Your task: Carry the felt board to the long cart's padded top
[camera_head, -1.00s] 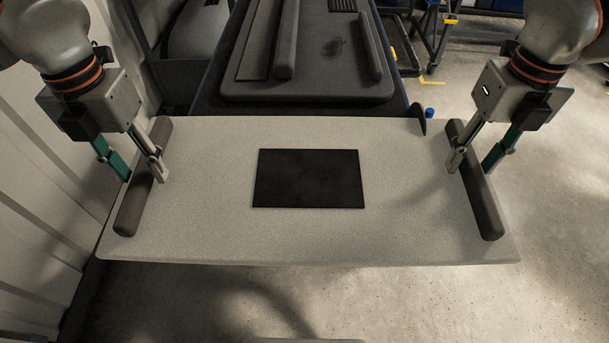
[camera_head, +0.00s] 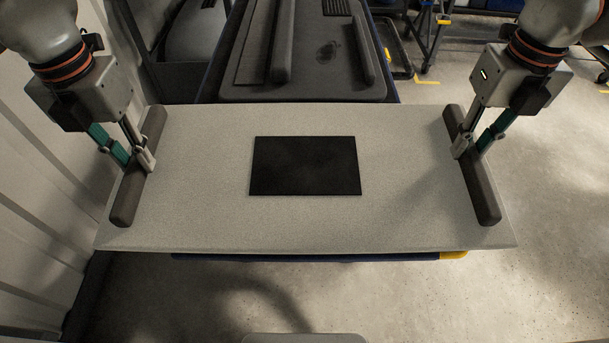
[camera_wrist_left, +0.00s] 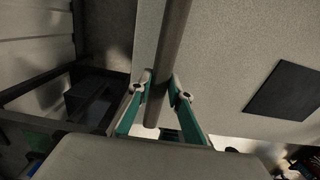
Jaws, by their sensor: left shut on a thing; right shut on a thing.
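The felt board (camera_head: 400,205) is a wide light-grey panel with a black rectangle (camera_head: 305,166) in its middle and a dark padded bar along each side. My left gripper (camera_head: 143,160) is shut on the left bar (camera_head: 128,195). The left wrist view shows this bar (camera_wrist_left: 170,50) between the two fingers (camera_wrist_left: 160,95). My right gripper (camera_head: 460,150) is shut on the right bar (camera_head: 482,190). The board looks roughly level. The long cart's dark padded top (camera_head: 310,91) lies beyond its far edge; the board hides the cart's near part.
Dark raised strips (camera_head: 283,45) lie on the padded top. A pale ribbed wall (camera_head: 40,180) stands close on the left. A blue edge with a yellow corner (camera_head: 453,255) shows below the board's near edge. Open floor (camera_head: 560,200) lies to the right.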

